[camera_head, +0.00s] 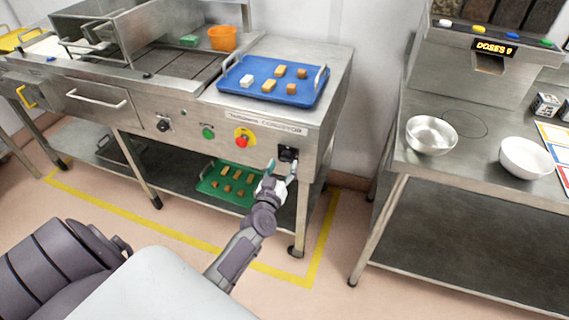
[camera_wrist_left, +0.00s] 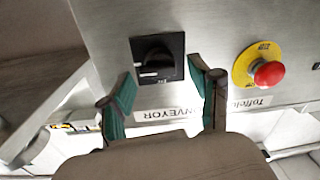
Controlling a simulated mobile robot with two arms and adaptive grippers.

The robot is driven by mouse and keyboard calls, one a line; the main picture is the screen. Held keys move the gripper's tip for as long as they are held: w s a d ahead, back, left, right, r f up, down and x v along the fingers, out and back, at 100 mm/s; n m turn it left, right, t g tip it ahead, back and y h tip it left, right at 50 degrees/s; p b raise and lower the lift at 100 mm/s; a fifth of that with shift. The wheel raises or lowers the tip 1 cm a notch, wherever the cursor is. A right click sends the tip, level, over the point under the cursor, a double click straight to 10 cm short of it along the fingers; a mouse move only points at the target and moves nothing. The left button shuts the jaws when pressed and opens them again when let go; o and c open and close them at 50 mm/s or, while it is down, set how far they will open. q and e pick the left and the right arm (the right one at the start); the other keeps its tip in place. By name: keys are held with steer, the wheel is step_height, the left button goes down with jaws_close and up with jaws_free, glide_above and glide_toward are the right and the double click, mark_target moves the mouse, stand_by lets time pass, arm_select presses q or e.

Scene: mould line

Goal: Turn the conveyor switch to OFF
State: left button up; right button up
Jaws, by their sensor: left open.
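The conveyor switch (camera_head: 288,153) is a black rotary knob on a square black plate, low at the right end of the steel machine's front panel. It also shows in the left wrist view, with the black knob (camera_wrist_left: 155,57) in the middle and a CONVEYOR label beside it. I cannot read its position marks. My left gripper (camera_head: 281,169) is open and empty, just in front of the switch. In the left wrist view the green-padded fingers of my left gripper (camera_wrist_left: 162,74) point at the plate, one on each side, apart from the knob. My right gripper is not in view.
A red emergency button (camera_head: 242,141) on a yellow disc, a green button (camera_head: 208,133) and another black knob (camera_head: 164,125) sit left of the switch. A blue tray (camera_head: 308,97) lies on top. A steel table (camera_head: 395,152) stands right, across a floor gap.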

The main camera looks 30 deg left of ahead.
arm_select(q)
steer(key=shift+x, duration=0.9)
steer(key=shift+w, duration=0.15)
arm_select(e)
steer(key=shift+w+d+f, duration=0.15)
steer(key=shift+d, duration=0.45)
arm_select(q)
steer(key=c, duration=1)
